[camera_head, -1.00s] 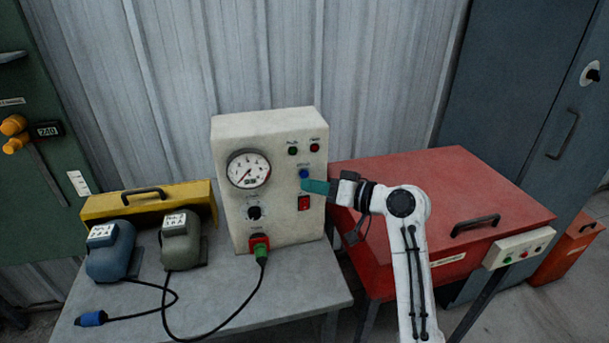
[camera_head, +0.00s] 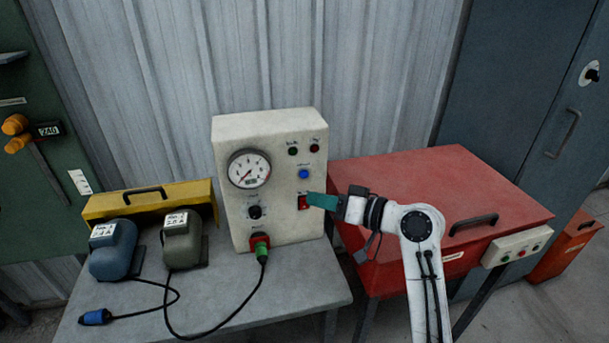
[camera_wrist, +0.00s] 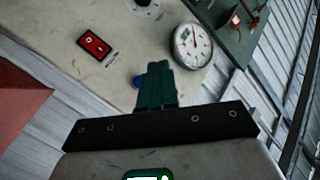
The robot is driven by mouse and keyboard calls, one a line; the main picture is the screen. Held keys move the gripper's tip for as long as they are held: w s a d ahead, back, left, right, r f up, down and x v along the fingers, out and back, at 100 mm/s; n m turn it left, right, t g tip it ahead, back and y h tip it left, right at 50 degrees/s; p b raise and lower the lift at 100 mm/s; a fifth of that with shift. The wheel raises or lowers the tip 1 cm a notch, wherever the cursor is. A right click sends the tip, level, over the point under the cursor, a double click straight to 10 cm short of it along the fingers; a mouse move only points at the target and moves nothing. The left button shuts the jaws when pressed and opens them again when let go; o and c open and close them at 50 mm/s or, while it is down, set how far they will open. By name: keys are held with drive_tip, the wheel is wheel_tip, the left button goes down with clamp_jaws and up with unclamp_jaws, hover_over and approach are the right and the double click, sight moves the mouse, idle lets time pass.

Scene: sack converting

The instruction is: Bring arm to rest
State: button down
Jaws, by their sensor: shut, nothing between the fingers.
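My gripper (camera_head: 312,200) has teal fingers that are shut with nothing between them. In the head view it is in front of the right part of the cream control box (camera_head: 283,226), its tip overlapping the red switch (camera_head: 303,203). I cannot tell from this view whether it touches. In the wrist view the shut fingers (camera_wrist: 155,80) point at the box face, with the blue button (camera_wrist: 137,82) just beside them. The red switch (camera_wrist: 94,45) lies clear of the fingers there. My white arm reaches up from the lower right.
The control box stands on a grey table (camera_head: 255,305) with a dial gauge (camera_head: 249,169), a green plug (camera_head: 262,252) and cable. Blue (camera_head: 112,250) and olive (camera_head: 183,240) units and a yellow case (camera_head: 150,200) are left. A red lidded chest (camera_head: 440,190) stands right, behind my arm.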

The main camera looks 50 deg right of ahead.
idle(0.5)
drive_tip(key=s+a+f+n+g, duration=0.1)
drive_tip(key=s+a+f+g, duration=0.4)
drive_tip(key=f, duration=0.4)
drive_tip(key=s+a+f+n+g, duration=0.2)
drive_tip(key=s+a+f+g, duration=0.15)
drive_tip(key=a+f, duration=0.45)
drive_tip(key=s+a+f+n+g+h, duration=0.1)
drive_tip(key=s+f+g, duration=0.2)
drive_tip(key=s, duration=0.5)
drive_tip(key=s+f+g+h, duration=0.2)
drive_tip(key=s+f+g, duration=0.1)
drive_tip(key=s, duration=0.4)
drive_tip(key=shift+s+a+f+n, duration=0.35)
drive_tip(key=shift+f+n, duration=0.05)
drive_tip(key=shift+f, duration=0.3)
drive_tip(key=shift+g, duration=0.25)
